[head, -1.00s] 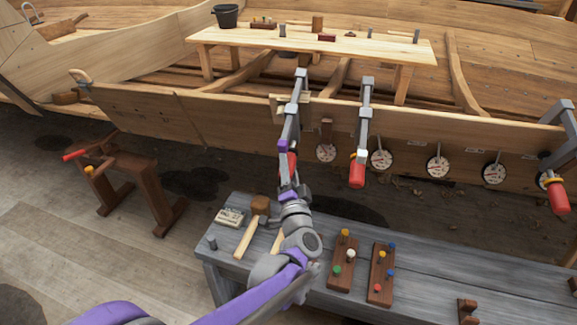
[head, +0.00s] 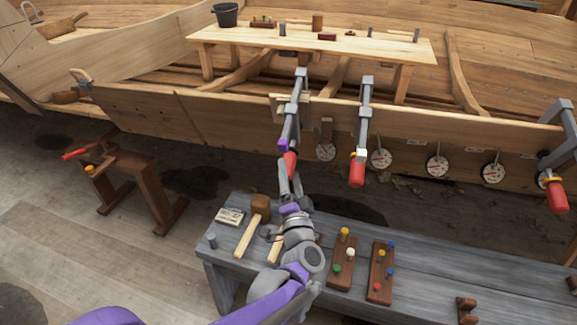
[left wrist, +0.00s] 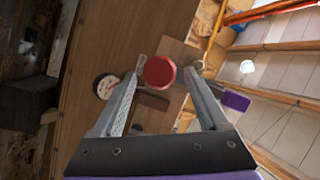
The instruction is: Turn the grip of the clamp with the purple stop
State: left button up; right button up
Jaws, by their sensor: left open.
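The clamp with the purple stop (head: 283,144) hangs on the hull's top plank, the leftmost of the clamps there. Its red grip (head: 290,163) points down toward my left gripper (head: 288,170). The purple stop (left wrist: 235,101) shows at the right, beyond the right finger. The fingers are empty. I cannot tell whether their tips reach alongside the grip. My right gripper is not in view.
A second clamp (head: 365,120) with a red grip hangs close to the right; another (head: 557,190) is at the far right. Round dials (head: 381,159) line the plank. Below stands a grey bench (head: 430,275) with mallets (head: 252,225) and peg boards (head: 341,262).

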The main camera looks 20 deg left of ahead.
pick_arm(q)
jog(key=v, duration=0.7)
jog(key=shift+s, duration=0.3)
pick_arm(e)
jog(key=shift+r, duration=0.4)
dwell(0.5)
